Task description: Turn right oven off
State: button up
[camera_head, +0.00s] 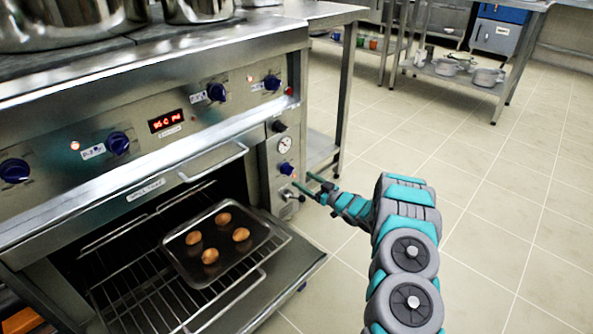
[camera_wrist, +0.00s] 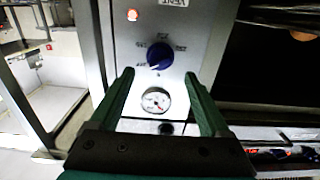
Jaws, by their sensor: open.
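The right oven's control panel (camera_head: 270,165) is a narrow metal strip to the right of the open oven. It carries a black knob (camera_head: 279,127), a round gauge (camera_head: 284,145) and a blue knob (camera_head: 286,168). The wrist view shows the blue knob (camera_wrist: 160,55) beside printed marks, the gauge (camera_wrist: 156,100) and a lit orange-red lamp (camera_wrist: 132,14). My gripper (camera_head: 305,183) is open with green fingers, close to the panel. In the wrist view, my fingertips (camera_wrist: 160,73) lie either side of the blue knob in the picture. Contact cannot be told.
The oven door (camera_head: 298,258) is folded down. A tray (camera_head: 262,246) with several brown round items sits on the pulled-out rack (camera_head: 262,278). More blue knobs and a red display (camera_head: 166,121) line the stove front. Pots stand on top. Tiled floor to the right is clear.

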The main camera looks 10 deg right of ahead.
aim_at(292, 171)
jog(key=shift+x, duration=3.5)
grip_shut()
